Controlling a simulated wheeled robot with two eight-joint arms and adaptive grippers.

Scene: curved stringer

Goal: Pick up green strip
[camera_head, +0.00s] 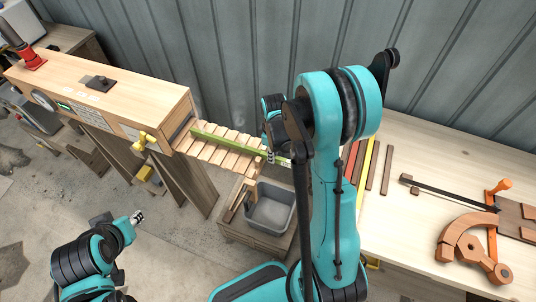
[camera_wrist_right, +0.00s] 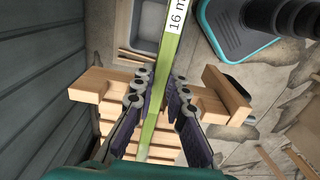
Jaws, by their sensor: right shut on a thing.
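The green strip (camera_head: 228,144) lies lengthwise along the wooden slatted rack (camera_head: 215,153) in the head view. In the right wrist view the green strip (camera_wrist_right: 172,48) runs between the fingers and bears a white label reading "16 m". My right gripper (camera_wrist_right: 158,88) is shut on the strip, with fingers on both sides of it. In the head view my right gripper (camera_head: 272,157) is at the rack's right end, partly hidden by my arm. My left gripper (camera_head: 138,217) is low at the left, away from the strip; its fingers are too small to judge.
A long wooden box machine (camera_head: 150,105) adjoins the rack's left end. A grey bin (camera_head: 270,210) stands below the rack. The wooden table (camera_head: 420,165) at right holds red, yellow and brown strips, a curved wooden piece (camera_head: 462,240) and an orange clamp (camera_head: 492,215). A corrugated wall stands behind.

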